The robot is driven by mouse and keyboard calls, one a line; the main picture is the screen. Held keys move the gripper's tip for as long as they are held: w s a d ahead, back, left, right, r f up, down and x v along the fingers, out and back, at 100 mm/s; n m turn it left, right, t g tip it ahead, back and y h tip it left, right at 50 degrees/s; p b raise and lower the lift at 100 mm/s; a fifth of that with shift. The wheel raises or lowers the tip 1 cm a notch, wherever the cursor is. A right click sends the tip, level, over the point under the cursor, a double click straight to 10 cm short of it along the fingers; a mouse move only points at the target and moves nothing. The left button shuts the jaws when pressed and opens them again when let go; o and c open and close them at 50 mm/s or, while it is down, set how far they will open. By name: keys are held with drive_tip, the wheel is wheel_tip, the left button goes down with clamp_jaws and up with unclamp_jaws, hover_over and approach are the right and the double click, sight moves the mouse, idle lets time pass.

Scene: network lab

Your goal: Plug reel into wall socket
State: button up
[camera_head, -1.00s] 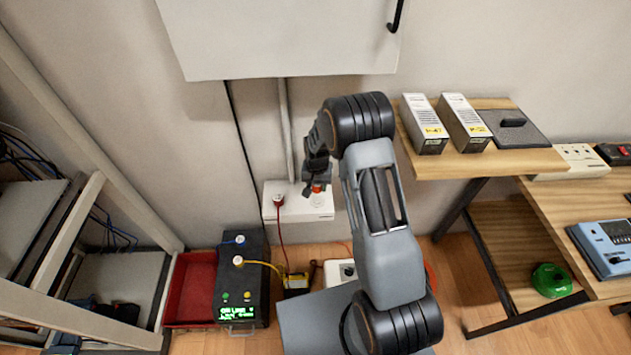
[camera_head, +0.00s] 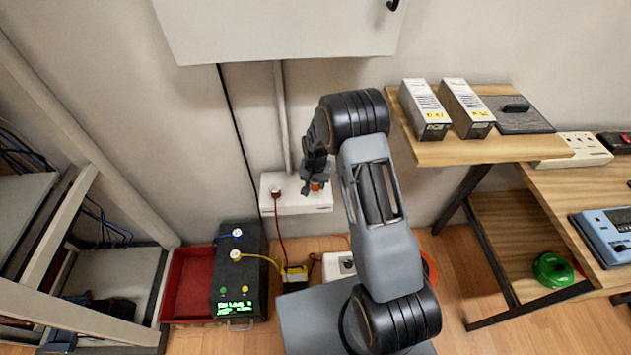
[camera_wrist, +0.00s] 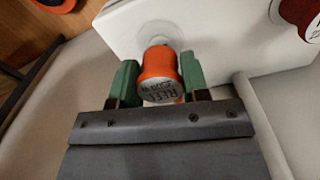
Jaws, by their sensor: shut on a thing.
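My gripper (camera_head: 314,187) is at the front of the white wall socket box (camera_head: 298,204), low on the wall. In the wrist view, its green fingers (camera_wrist: 159,76) are shut on an orange plug (camera_wrist: 156,62) with a grey end marked REEL. The plug lines up with a round white outlet on the socket box (camera_wrist: 212,28), right against it or very close; how deep it sits I cannot tell. A red plug (camera_head: 276,191) with a red cable is in the box's left outlet. The orange reel (camera_head: 430,268) is mostly hidden behind my arm.
A black power unit (camera_head: 239,270) with a lit green display stands on the floor beside a red tray (camera_head: 190,285). A white cabinet (camera_head: 280,25) hangs above. A wooden shelf (camera_head: 480,152) with two grey boxes is right of my arm. A metal rack stands left.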

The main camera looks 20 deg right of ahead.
drive_tip(key=shift+f+b, duration=0.3)
drive_tip(key=shift+f, duration=0.45)
drive_tip(key=shift+f+b, duration=0.6)
drive_tip(key=shift+b, duration=0.2)
idle(2.1)
drive_tip(key=o, duration=1)
drive_tip(key=shift+c, duration=0.2)
drive_tip(key=shift+r, duration=0.15)
wheel_tip(320, 180, up, 14)
drive_tip(key=shift+f+p, duration=0.2)
drive_tip(key=shift+p, duration=0.5)
drive_tip(key=s+r+n+t+p, duration=0.3)
drive_tip(key=s+r+p, duration=0.7)
drive_tip(key=s+r, duration=1.2)
drive_tip(key=shift+s+a+r+n+t, duration=0.15)
drive_tip(key=shift+s+r+n+t, duration=0.2)
drive_tip(key=shift+r+n, duration=1.05)
